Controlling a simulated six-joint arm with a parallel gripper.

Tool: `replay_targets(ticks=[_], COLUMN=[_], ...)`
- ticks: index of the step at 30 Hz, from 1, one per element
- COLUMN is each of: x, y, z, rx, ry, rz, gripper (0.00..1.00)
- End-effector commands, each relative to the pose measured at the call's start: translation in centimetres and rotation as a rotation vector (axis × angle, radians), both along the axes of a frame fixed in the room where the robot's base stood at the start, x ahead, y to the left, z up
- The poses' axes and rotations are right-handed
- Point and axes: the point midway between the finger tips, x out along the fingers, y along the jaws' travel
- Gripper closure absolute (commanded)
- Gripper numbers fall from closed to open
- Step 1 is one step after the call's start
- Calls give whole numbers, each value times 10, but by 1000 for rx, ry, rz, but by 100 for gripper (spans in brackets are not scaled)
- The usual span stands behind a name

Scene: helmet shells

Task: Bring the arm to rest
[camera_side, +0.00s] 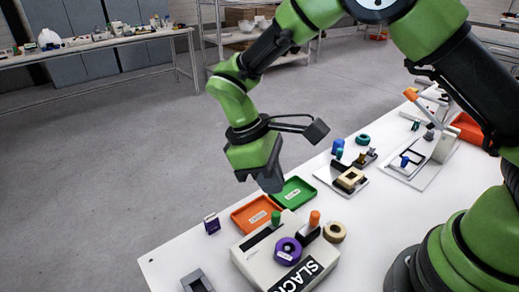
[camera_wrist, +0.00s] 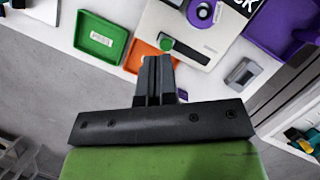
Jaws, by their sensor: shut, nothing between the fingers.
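My gripper (camera_side: 270,183) hangs in the air above the table, near the orange and green trays, pointing down. In the wrist view its fingers (camera_wrist: 155,72) are together with nothing between them. No helmet shell shows clearly in either view.
A white table (camera_side: 385,225) lies under my arm. On it are an orange tray (camera_side: 240,216), a green tray (camera_side: 304,190), a pale box (camera_side: 245,265) with a purple ring (camera_side: 288,246), and a tan ring (camera_side: 335,236). Fixtures (camera_side: 327,178) stand further right. Open floor (camera_side: 110,160) lies left.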

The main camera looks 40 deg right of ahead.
Motion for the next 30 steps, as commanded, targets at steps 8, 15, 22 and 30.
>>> replay_targets(ticks=[8, 15, 22, 30], x=[15, 18, 0, -54], y=[11, 10, -19, -59], z=[46, 66, 124, 182], rx=[1, 12, 113, 273], ry=[-3, -20, -188, -463], rz=[1, -18, -188, -491], gripper=[100, 100, 100, 100])
